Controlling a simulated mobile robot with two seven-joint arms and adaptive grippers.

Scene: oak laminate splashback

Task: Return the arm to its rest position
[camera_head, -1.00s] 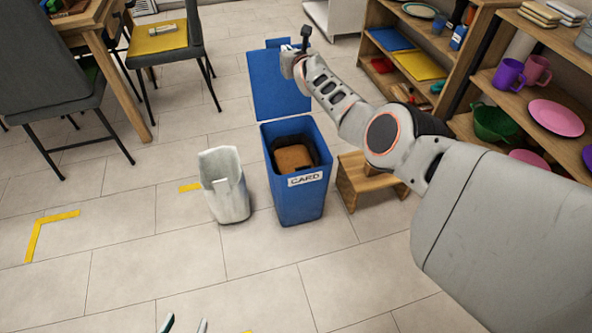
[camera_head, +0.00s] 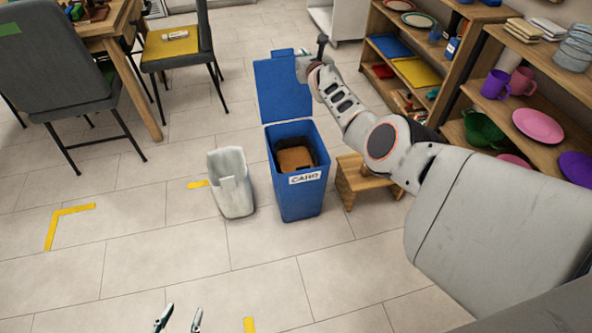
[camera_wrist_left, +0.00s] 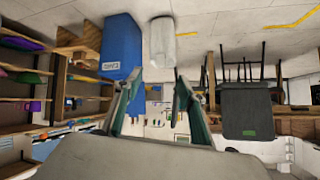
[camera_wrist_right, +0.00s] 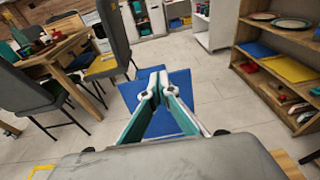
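My right arm reaches across the head view from the right. Its gripper (camera_head: 302,68) is by the upper right of the raised blue lid (camera_head: 282,92), with its fingers largely hidden there. In the right wrist view the fingers (camera_wrist_right: 156,78) meet at the tips with nothing visible between them, and the lid (camera_wrist_right: 182,85) shows behind; whether they touch it I cannot tell. My left gripper (camera_head: 182,318) is low at the bottom edge of the head view. Its fingers (camera_wrist_left: 156,80) stand apart and empty in the left wrist view.
A blue bin (camera_head: 299,200) labelled CARD stands open with a brown box (camera_head: 295,159) inside. A whitish bin (camera_head: 233,190) stands left of it, a wooden step stool (camera_head: 352,180) right. Shelves (camera_head: 545,95) are at right, chairs (camera_head: 60,60) at left. Front floor is clear.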

